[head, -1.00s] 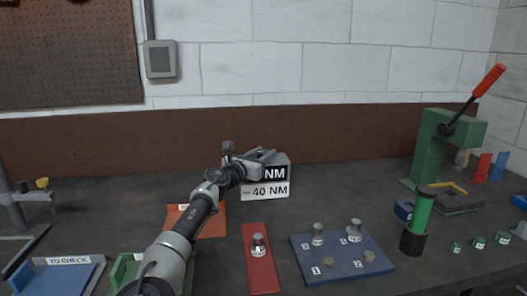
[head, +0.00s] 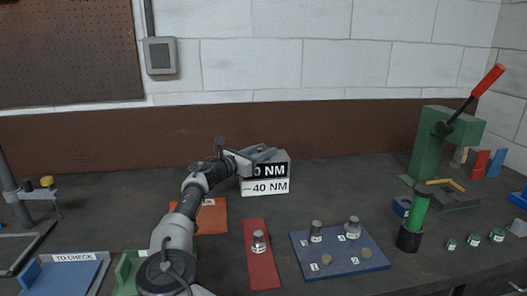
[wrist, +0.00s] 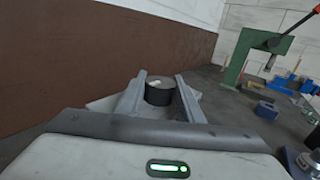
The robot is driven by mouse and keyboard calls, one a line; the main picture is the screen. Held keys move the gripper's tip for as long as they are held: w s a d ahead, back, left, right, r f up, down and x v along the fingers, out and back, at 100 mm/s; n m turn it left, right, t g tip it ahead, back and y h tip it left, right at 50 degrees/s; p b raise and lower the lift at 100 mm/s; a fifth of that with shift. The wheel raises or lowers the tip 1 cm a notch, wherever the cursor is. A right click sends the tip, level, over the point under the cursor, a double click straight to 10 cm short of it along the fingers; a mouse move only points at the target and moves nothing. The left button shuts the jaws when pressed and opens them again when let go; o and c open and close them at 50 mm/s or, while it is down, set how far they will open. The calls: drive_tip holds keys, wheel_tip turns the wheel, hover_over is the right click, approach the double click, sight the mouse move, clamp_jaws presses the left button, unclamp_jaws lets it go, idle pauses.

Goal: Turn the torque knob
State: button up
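The torque tester is a grey-and-white box (head: 281,172) against the back of the bench, with a dark "NM" label partly hidden by my gripper above a white "40 NM" label. Its knob shows in the wrist view as a short black cylinder (wrist: 158,97) with a pale mark on top. My gripper (wrist: 159,76) has its fingers apart, one on each side of the knob. I cannot tell whether either finger touches it. In the head view my gripper (head: 265,153) is over the top of the box and hides the knob.
An orange mat (head: 212,222), a red plate (head: 259,272) with one metal socket, and a blue board (head: 340,262) with several pieces lie in front of the box. A green press (head: 430,150) with a red-handled lever stands at right. The brown back wall is close behind.

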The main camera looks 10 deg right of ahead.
drive_tip(key=o, duration=0.4)
drive_tip(key=shift+f, duration=0.4)
drive_tip(key=shift+o, duration=0.2)
drive_tip(key=shift+r, duration=0.15)
drive_tip(key=shift+s+a, duration=0.15)
drive_tip(key=shift+a, duration=0.1)
drive_tip(key=p+v, duration=0.1)
drive_tip(key=v, duration=1.5)
drive_tip(key=shift+s+a+p, duration=0.3)
drive_tip(key=shift+p, duration=0.05)
